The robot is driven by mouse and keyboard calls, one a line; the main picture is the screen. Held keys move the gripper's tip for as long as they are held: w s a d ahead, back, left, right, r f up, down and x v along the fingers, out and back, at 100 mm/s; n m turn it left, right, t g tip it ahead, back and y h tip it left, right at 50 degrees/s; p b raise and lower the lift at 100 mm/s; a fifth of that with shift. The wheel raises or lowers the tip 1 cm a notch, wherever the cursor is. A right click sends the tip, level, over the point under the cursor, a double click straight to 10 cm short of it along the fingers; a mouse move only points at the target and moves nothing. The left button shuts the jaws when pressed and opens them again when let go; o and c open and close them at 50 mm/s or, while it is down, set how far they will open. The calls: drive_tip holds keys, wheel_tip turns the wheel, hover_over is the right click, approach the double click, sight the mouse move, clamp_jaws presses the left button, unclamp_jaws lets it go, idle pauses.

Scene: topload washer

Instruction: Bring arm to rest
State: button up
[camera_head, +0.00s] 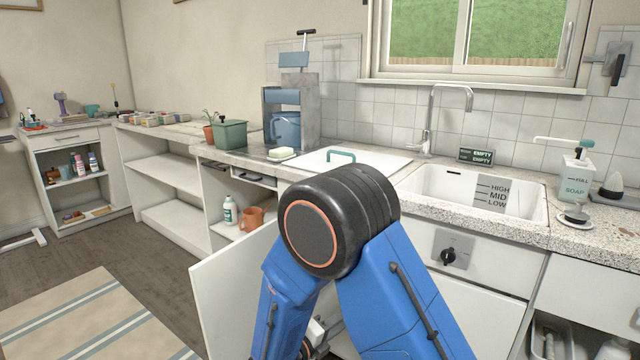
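My blue arm with its black, orange-ringed elbow joint is folded in front of the camera, its elbow at the middle of the picture. Both links run down from the elbow toward the bottom edge. A small white and grey part of the arm's far end shows low between the links. My gripper's fingers are not in view, so I cannot see their state or whether they hold anything.
The counter (410,214) with a white sink (455,190) and a white lid (345,160) lies ahead. An open white cabinet door (225,285) stands out left of my arm. A soap dispenser (575,178) is at right. Floor (140,255) is clear beside the striped rug (95,320).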

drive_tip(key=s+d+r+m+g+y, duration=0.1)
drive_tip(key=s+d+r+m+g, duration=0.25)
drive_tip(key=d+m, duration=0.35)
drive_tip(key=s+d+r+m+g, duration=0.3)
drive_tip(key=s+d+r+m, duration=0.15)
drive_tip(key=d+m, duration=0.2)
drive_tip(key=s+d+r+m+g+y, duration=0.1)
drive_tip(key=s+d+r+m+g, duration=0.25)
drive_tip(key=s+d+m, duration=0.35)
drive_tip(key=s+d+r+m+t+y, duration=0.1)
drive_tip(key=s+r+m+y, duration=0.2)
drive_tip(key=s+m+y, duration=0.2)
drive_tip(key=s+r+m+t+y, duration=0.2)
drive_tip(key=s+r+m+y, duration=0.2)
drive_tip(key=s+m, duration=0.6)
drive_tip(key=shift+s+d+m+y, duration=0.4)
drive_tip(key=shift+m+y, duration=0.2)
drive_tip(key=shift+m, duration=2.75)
